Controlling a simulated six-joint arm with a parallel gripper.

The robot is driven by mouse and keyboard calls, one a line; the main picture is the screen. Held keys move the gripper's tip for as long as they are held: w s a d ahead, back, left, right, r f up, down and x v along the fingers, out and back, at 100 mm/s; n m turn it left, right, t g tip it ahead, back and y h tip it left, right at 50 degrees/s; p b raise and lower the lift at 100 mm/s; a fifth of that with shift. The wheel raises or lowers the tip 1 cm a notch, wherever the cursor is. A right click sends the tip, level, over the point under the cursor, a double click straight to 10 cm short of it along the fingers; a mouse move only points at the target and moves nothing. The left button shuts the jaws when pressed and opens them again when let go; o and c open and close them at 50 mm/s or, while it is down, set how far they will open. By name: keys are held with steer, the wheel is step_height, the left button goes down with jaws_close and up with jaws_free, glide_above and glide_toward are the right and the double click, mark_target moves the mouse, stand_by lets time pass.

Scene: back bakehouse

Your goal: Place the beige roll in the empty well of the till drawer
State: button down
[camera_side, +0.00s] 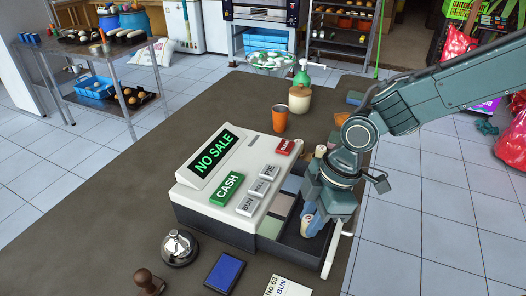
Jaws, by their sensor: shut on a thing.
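The till drawer (328,262) stands open at the right side of the white till. Its wells show pale blue, beige-grey and green fills, and a dark one shows beneath my gripper. My gripper (317,226) points down over the drawer and is shut on the beige roll (309,230). Only a small part of the roll shows between the fingers; the rest is hidden. The roll is low in the dark well or just above it; I cannot tell whether it touches the floor. My gripper and arm cover the far right part of the drawer.
The till (240,180) reads NO SALE. An orange cup (279,119) and a brown-and-cream jar (299,98) stand behind it. A bell (179,248), a stamp (148,282), a blue pad (225,272) and a card (287,287) lie in front. The brown table's left side is clear.

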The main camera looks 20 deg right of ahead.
steer(key=shift+f, duration=0.15)
steer(key=c, duration=1.2)
jaws_free()
steer(key=v, duration=1.2)
steer(key=shift+r, duration=0.2)
steer(key=shift+d, duration=0.1)
